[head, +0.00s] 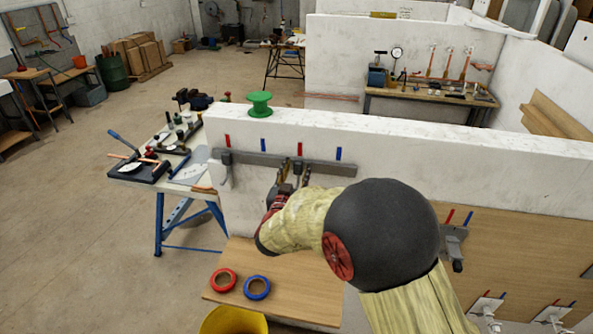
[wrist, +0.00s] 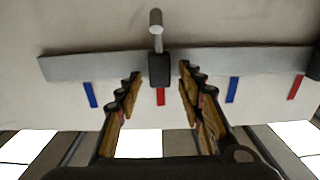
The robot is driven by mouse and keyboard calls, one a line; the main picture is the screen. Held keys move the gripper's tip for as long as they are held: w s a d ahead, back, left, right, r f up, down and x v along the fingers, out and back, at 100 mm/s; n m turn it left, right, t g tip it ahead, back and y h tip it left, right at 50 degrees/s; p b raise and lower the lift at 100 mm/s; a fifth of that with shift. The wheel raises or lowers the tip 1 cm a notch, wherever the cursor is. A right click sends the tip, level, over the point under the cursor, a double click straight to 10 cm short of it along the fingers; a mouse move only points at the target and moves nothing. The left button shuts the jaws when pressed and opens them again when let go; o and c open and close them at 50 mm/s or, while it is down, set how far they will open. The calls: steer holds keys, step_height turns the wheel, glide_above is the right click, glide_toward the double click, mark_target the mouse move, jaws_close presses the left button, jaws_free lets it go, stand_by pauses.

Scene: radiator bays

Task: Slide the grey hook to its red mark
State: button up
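The grey hook (wrist: 157,45) sits on a grey rail (wrist: 80,66), with a dark block and a pale round peg. A red mark (wrist: 160,97) lies directly in line with the block in the wrist view. In the head view the hook (head: 298,166) is on the rail (head: 262,159), below a red mark (head: 300,149). My gripper (wrist: 158,75) is open, one finger on each side of the hook with visible gaps. In the head view my gripper (head: 294,178) is partly hidden by my arm.
Blue marks (wrist: 90,95) (wrist: 232,90) flank the red one. Another dark hook (wrist: 314,66) is at the rail's other end, near another red mark (wrist: 296,87). A green spool (head: 260,104) stands on the wall. Red tape (head: 223,280) and blue tape (head: 257,287) lie on the board below.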

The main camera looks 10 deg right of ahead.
steer(key=v, duration=1.2)
stand_by(0.4)
